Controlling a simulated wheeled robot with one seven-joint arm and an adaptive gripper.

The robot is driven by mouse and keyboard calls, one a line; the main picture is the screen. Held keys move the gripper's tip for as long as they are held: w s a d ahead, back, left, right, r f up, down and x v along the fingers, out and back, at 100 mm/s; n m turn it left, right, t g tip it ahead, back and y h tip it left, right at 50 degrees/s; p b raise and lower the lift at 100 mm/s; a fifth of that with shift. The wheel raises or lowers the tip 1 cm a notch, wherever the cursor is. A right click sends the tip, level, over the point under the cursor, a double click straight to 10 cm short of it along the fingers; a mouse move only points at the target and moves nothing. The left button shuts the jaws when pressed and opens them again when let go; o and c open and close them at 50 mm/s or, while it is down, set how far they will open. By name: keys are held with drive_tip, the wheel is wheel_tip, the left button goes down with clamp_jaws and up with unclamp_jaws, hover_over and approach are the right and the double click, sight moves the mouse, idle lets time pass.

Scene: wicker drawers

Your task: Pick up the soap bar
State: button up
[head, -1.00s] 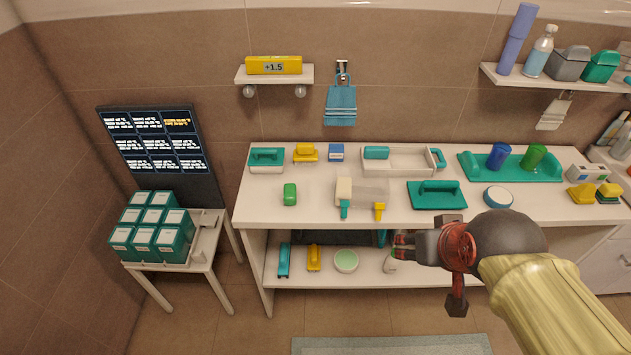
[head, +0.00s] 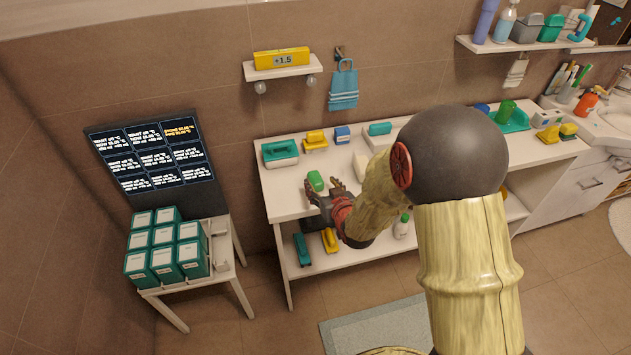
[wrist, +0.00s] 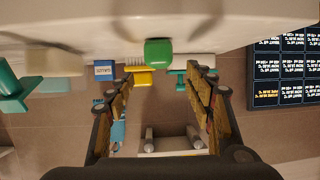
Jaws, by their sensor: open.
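The soap bar appears to be the small green block (head: 315,181) lying near the front left of the white tabletop. In the wrist view the green block (wrist: 158,52) sits ahead of my gripper (wrist: 161,82), roughly centred between the two spread fingers. My gripper (head: 324,189) is open at the table's front edge, with its fingers close to the block in the head view. Nothing is held. The wrist picture shows the table upside down. I cannot tell whether a finger touches the block.
A yellow holder (head: 315,141), a blue box (head: 342,135) and a teal-topped box (head: 280,153) stand behind the block. A shelf with a yellow box (head: 281,58) is on the wall. My arm hides much of the table's middle. A stand with teal boxes (head: 165,250) is at left.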

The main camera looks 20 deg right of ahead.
sight(316, 178)
drive_tip(key=b+x, duration=0.1)
drive_tip(key=x, duration=0.2)
drive_tip(key=b+x, duration=0.1)
drive_tip(key=x, duration=0.3)
drive_tip(key=shift+s+d+f, duration=0.1)
drive_tip(key=shift+f, duration=0.15)
drive_tip(key=shift+c, duration=0.5)
drive_tip(key=c, duration=1.1)
drive_tip(key=shift+r, duration=0.15)
drive_tip(key=shift+c, duration=0.6)
